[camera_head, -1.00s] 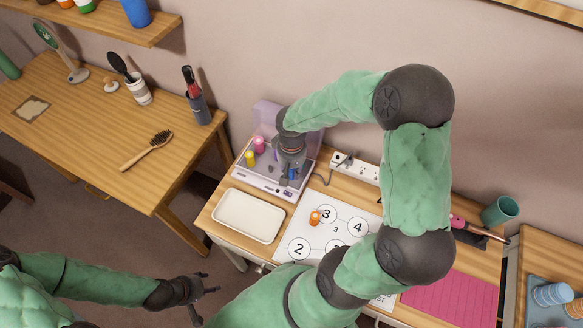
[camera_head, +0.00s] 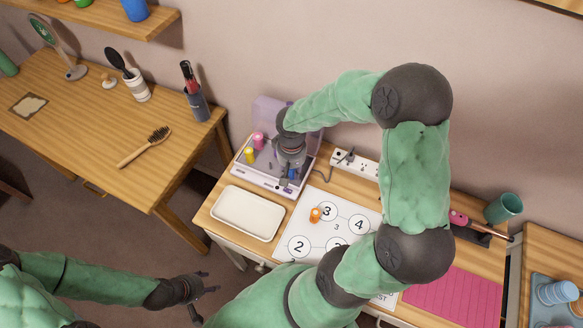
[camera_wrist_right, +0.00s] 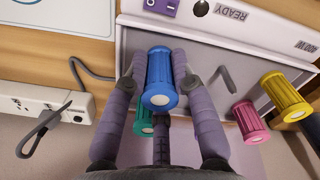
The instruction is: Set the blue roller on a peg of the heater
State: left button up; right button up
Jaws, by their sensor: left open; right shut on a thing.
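The blue roller (camera_wrist_right: 159,80) is between the two fingers of my right gripper (camera_wrist_right: 158,98) in the right wrist view. In the head view the right gripper (camera_head: 290,165) is over the heater (camera_head: 262,187), and a bit of blue shows below it. A bare peg (camera_wrist_right: 227,80) stands to the right of the blue roller. A green roller (camera_wrist_right: 143,122) shows partly behind the blue one. Whether the blue roller touches a peg is hidden. My left gripper (camera_head: 204,302) is open and empty, low in the head view, away from the heater.
Pink (camera_wrist_right: 250,120) and yellow (camera_wrist_right: 287,97) rollers stand on the heater. A power strip (camera_wrist_right: 40,104) is close by.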

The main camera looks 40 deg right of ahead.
jog(key=shift+f, duration=0.25)
jog(key=o, duration=1.1)
jog(key=shift+c, duration=0.2)
notch_tip(320, 180, up, 12)
jog(key=shift+r, duration=0.1)
